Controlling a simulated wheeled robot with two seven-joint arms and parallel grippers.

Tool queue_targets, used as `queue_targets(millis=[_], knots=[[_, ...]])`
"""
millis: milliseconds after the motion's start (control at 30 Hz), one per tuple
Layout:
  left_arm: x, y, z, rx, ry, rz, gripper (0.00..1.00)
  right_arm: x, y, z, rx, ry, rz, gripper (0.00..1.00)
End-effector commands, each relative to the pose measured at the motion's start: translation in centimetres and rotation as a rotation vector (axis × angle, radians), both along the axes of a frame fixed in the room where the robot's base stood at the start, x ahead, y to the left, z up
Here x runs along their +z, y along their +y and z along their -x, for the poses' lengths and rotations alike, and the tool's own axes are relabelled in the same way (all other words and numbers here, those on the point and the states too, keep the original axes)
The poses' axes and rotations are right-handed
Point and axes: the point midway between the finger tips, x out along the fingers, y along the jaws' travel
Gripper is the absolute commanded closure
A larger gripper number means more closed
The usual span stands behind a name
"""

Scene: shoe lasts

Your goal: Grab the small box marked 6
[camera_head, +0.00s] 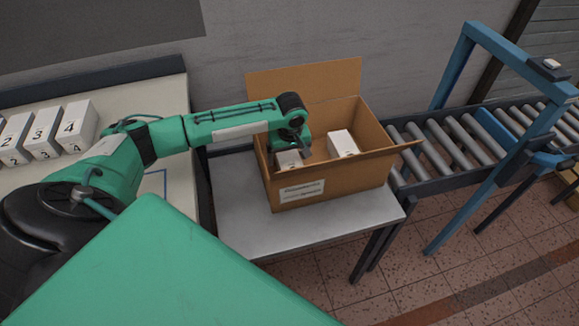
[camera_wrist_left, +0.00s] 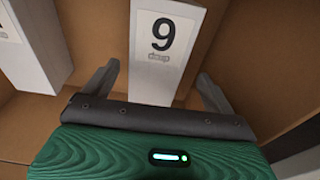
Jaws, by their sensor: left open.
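A small white box (camera_wrist_left: 165,75) stands in the open cardboard carton. Its numeral reads as 9 in the left wrist view, with small unreadable print beneath; I cannot tell whether it is a 6 seen upside down. In the head view this box (camera_head: 288,160) is partly hidden under my gripper. My left gripper (camera_head: 297,147) is open inside the carton, with one finger on each side of the box. In the left wrist view the gripper (camera_wrist_left: 155,85) shows a gap beside each finger. My right gripper is not in view.
Another white box (camera_head: 342,143) stands in the carton (camera_head: 330,190), whose flaps are open. The carton is on a grey table (camera_head: 240,225). White boxes marked 2, 3 and 4 (camera_head: 75,125) stand on the left table. A roller conveyor (camera_head: 440,145) is at right.

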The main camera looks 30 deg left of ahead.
Motion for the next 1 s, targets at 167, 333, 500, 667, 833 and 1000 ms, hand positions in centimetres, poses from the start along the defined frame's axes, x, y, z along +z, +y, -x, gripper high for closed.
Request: queue_targets(millis=[167, 333, 500, 667, 833, 1000], knots=[[-2.4, 0.0, -0.6, 0.001, 0.001, -0.001, 0.11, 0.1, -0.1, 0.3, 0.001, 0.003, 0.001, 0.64], [-4.5, 0.2, -0.8, 0.000, -0.001, -0.001, 0.11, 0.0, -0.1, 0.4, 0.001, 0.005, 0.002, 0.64], [-4.9, 0.2, -0.8, -0.001, -0.001, -0.001, 0.11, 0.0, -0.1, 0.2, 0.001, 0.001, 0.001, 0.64], [-4.9, 0.2, -0.8, -0.001, -0.001, -0.001, 0.19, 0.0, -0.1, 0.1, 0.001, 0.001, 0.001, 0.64], [-4.9, 0.2, -0.8, -0.001, -0.001, -0.001, 0.52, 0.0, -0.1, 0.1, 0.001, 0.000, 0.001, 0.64], [-4.8, 0.2, -0.8, -0.001, -0.001, -0.001, 0.64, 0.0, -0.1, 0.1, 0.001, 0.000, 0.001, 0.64]])
